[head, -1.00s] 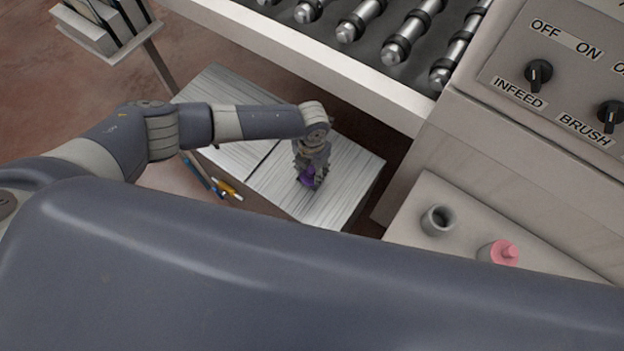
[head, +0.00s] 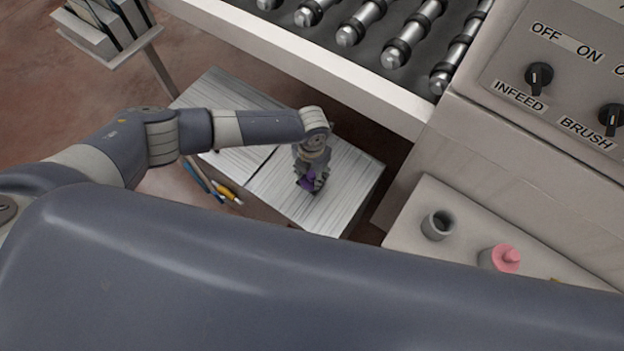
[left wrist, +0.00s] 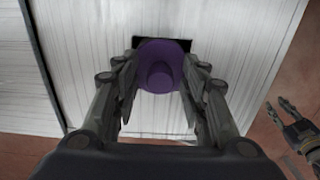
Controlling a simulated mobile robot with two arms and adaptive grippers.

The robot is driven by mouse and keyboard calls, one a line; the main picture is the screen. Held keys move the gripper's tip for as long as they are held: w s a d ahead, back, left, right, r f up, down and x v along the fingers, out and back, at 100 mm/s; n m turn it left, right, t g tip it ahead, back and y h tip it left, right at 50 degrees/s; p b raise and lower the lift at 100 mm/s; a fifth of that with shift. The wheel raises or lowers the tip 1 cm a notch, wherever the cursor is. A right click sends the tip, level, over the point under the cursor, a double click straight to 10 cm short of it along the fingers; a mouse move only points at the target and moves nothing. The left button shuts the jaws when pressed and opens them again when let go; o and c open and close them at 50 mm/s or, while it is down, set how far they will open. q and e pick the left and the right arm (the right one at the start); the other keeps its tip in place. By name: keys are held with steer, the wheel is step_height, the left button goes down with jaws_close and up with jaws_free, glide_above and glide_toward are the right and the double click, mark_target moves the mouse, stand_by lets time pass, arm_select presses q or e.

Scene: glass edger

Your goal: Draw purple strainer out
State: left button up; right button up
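The purple strainer (left wrist: 160,68) shows in the left wrist view as a round purple piece with a knob in its middle. It sits at a dark opening in the pale slatted top of a low box (head: 345,190). In the left wrist view the fingers of my left gripper (left wrist: 160,100) are spread on both sides of the strainer; contact cannot be made out. My right gripper (left wrist: 277,104) appears at the right edge there, its fingers apart and empty.
Thin tools (head: 228,192) lie beside the box at left.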

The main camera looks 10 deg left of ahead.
arm_select(q)
jaws_close()
steer(key=shift+r+p, duration=0.55)
steer(key=shift+r, duration=0.15)
stand_by(0.6)
steer(key=shift+r+p, duration=3)
steer(key=shift+r, duration=0.65)
step_height(320, 180, up, 4)
steer(key=p, duration=0.3)
